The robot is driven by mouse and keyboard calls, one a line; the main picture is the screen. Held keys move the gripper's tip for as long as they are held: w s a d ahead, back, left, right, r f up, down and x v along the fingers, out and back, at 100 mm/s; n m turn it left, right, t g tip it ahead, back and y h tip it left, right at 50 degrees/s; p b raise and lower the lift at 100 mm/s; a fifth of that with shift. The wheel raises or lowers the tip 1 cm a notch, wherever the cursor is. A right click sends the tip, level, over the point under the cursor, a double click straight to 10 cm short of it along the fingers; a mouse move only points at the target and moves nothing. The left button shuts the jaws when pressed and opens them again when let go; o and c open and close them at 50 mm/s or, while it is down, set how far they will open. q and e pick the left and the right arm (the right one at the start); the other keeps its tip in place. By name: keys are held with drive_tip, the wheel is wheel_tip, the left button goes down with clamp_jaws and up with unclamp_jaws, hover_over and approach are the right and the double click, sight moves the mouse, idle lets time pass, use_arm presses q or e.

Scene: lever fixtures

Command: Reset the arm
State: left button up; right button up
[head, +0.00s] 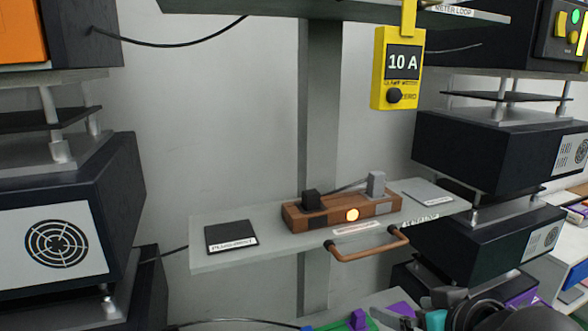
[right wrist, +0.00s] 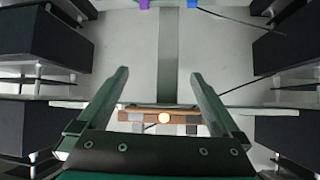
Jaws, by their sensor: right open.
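A dark lever arm (head: 345,188) spans from a black block (head: 311,199) at left to an upright grey block (head: 376,184) at right. Whether it touches the grey block is unclear. In the right wrist view, the base (right wrist: 150,117) and lamp (right wrist: 164,117) show beyond my right gripper (right wrist: 158,75), whose fingers are spread and empty, apart from the base. My right arm enters the head view at bottom right. My left gripper is not seen.
A copper handle (head: 368,247) juts from the shelf's front. A dark pad (head: 231,236) and a grey pad (head: 428,191) flank the base. A yellow meter (head: 398,68) reading 10 A hangs above right. Black cabinets (head: 70,222) stand on both sides.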

drive_tip(key=s+a+f+g+h, duration=0.15)
drive_tip(key=s+f+g, duration=0.55)
drive_tip(key=s+f, duration=1.35)
wheel_tip(320, 180, down, 28)
drive_tip(key=s+g+b, duration=0.1)
drive_tip(key=b, duration=0.5)
drive_tip(key=s+d+f+b, duration=0.1)
drive_tip(key=s+f+b, duration=0.2)
drive_tip(key=s+f, duration=0.5)
drive_tip(key=s+d+f+g+b, duration=0.1)
drive_tip(key=s+d+f+b, duration=0.1)
drive_tip(key=s+f, duration=0.5)
wheel_tip(320, 180, down, 5)
drive_tip(key=shift+s+f+h+b, duration=0.1)
drive_tip(key=shift+s+h+b, duration=0.25)
drive_tip(key=shift+h+b, duration=0.15)
drive_tip(key=shift+s, duration=0.1)
idle(0.6)
